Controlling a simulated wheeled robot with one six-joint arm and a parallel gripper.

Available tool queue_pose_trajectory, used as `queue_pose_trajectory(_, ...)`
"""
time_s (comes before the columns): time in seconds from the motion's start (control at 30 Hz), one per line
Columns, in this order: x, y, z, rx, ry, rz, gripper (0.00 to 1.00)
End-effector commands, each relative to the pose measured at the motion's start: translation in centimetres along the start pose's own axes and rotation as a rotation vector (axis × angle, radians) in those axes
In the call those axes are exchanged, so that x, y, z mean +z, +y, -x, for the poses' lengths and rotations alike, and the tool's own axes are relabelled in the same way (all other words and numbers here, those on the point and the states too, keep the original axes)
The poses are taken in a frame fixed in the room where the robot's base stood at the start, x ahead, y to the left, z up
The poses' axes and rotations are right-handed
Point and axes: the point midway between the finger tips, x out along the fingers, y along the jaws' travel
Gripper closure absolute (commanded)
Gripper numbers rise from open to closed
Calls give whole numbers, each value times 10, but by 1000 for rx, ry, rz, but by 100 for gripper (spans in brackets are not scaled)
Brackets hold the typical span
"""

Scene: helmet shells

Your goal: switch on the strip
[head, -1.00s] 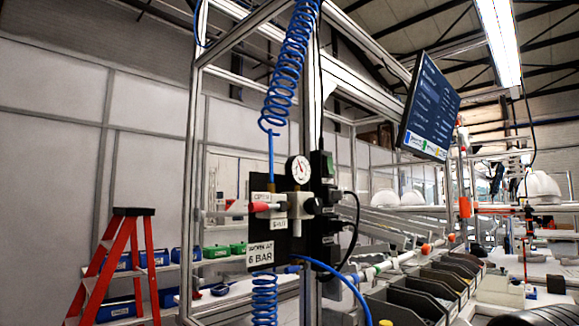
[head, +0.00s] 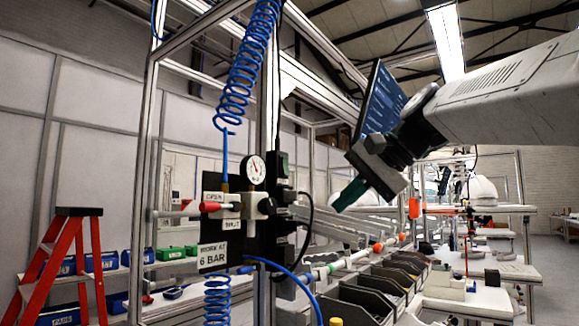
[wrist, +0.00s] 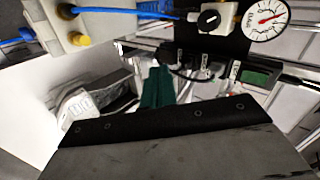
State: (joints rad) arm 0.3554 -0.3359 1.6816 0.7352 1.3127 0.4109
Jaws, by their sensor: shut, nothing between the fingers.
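The black power strip (head: 281,205) is mounted upright on the aluminium post, right of the air panel. Its green switch (head: 283,164) is at the top end. In the wrist view the strip (wrist: 210,72) runs sideways, with dark plugs and white labels along it and the green switch (wrist: 257,77) at its right end. I cannot tell the switch's position. My gripper (head: 348,196) is right of the strip and apart from it, pointing down and left. Its green fingertips (wrist: 158,88) are shut together and empty.
The air panel (head: 212,257) carries a gauge (head: 256,169), a red-handled valve (head: 209,207) and coiled blue hose (head: 245,80). A monitor (head: 378,105) hangs behind my gripper. Dark bins (head: 362,297) line the bench below. A red stepladder (head: 50,270) stands at left.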

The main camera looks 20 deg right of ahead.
Motion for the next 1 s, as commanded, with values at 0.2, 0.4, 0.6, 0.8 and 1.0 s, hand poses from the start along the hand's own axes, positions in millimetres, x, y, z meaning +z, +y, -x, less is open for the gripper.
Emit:
queue_pose_trajectory(0.2, -61, -80, 58, -232, 40, -131, 100)
queue_pose_trajectory(0.4, -70, -96, 72, -286, 41, -153, 100)
queue_pose_trajectory(0.6, -69, -96, 72, -285, 41, -152, 100)
queue_pose_trajectory(0.8, -69, -99, 62, -284, 37, -151, 100)
queue_pose_trajectory(1.0, -71, -108, 28, -283, 35, -151, 100)
